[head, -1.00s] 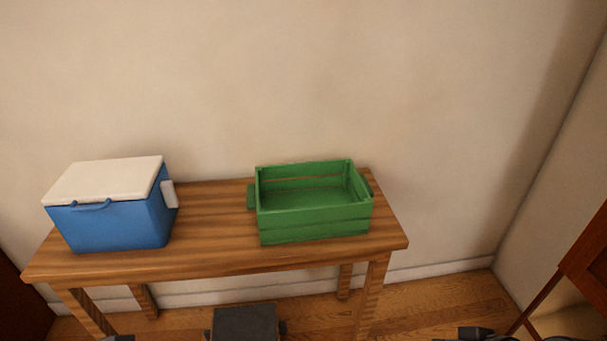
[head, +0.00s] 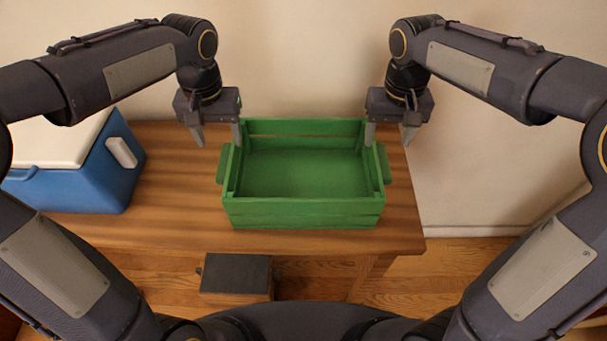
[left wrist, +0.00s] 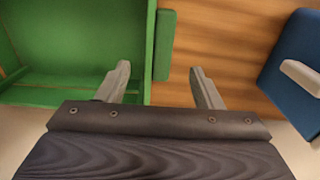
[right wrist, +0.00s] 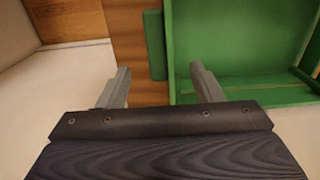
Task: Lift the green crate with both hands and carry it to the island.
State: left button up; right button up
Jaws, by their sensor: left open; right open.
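The green crate (head: 303,213) is empty and stands upright on the wooden table (head: 180,228), with a handle block on each short side. My left gripper (head: 217,138) is open above the crate's left end. In the left wrist view, its fingers (left wrist: 160,85) are spread on either side of the line of the left handle (left wrist: 165,45). My right gripper (head: 389,138) is open above the crate's right end. In the right wrist view, its fingers (right wrist: 162,85) likewise straddle the line of the other handle (right wrist: 154,45). Neither gripper holds anything. The island is not in view.
A blue cooler (head: 75,185) with a white lid stands on the table left of the crate, with table surface between them. A dark-topped box (head: 236,274) is on the floor in front of the table. A wall is close behind.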

aim_at(226, 161)
pick_arm(q)
jog(key=shift+f, duration=3.95)
pick_arm(e)
jog(key=shift+f, duration=3.95)
pick_arm(q)
jog(key=c, duration=1.2)
pick_arm(e)
jog(key=c, duration=1.2)
pick_arm(q)
jog(key=shift+r, duration=0.1)
pick_arm(e)
jog(key=shift+r, duration=0.1)
